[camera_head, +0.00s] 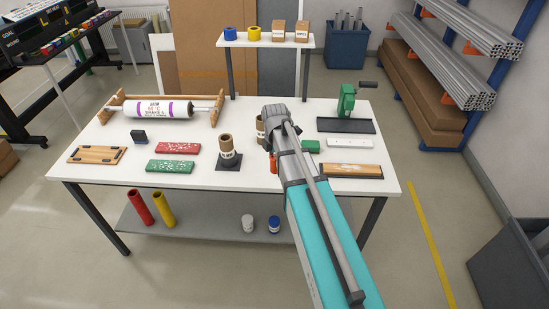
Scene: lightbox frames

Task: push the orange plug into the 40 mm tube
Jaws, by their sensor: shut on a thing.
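My gripper (273,150) hangs below my grey wrist near the table's middle, mostly hidden by my arm. It is shut on what looks like the orange plug (274,164), of which only a sliver shows left of my arm. A brown cardboard tube (226,143) with a pale label stands upright in a black holder to the left of my gripper, apart from it. A second brown tube (260,127) stands behind my wrist, partly hidden. I cannot read the sizes on either label.
On the white table (110,140) lie a red board (178,148), a green board (170,166), a wooden board (97,155), a roll on a wooden stand (164,110), and a green press (347,101). A raised shelf (268,40) stands behind.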

